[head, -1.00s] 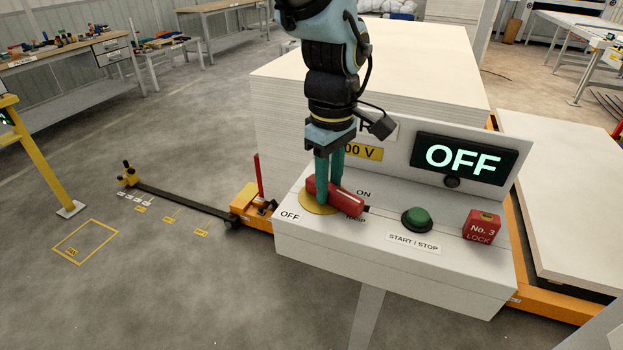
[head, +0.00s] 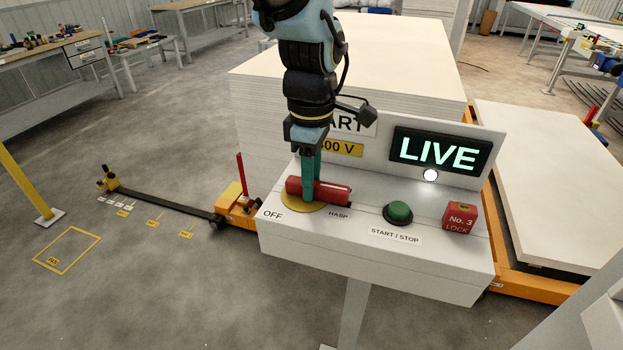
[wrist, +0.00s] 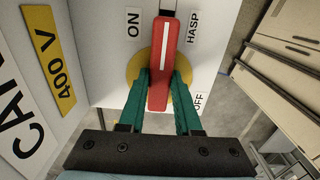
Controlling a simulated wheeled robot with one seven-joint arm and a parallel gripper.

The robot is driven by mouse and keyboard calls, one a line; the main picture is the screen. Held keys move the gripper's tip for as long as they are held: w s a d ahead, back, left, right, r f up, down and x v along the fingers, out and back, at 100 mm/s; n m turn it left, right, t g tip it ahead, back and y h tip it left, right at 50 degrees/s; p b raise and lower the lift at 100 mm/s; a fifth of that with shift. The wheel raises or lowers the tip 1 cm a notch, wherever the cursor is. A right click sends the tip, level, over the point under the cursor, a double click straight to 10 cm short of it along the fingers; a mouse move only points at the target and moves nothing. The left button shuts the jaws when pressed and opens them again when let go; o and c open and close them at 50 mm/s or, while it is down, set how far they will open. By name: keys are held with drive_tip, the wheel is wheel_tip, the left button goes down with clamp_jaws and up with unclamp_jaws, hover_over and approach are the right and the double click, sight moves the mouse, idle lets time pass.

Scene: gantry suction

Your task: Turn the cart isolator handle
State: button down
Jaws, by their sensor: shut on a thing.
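The red isolator handle (head: 334,191) sits on a yellow round plate (head: 290,206) on top of the white control box (head: 375,260). In the head view it lies roughly along the panel's length. My gripper (head: 309,192) comes down from above with its green fingers shut on the handle. In the wrist view the handle (wrist: 164,62) with its white stripe lies between the two fingers (wrist: 162,92). Its far end points between the ON label (wrist: 133,23) and the HASP label (wrist: 194,26). The display (head: 438,152) reads LIVE, and a small lamp below it glows white.
A green START / STOP button (head: 398,212) and a red No. 3 LOCK block (head: 460,217) stand on the panel to the right of the handle. Stacked pale boards (head: 390,75) are behind the box. An orange cart (head: 530,286) is to the right.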

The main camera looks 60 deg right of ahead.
drive_tip(key=c, duration=0.6)
unclamp_jaws()
wheel_tip(320, 180, up, 11)
drive_tip(key=b, duration=0.2)
drive_tip(key=shift+b, duration=0.35)
drive_tip(key=shift+w+f, duration=0.1)
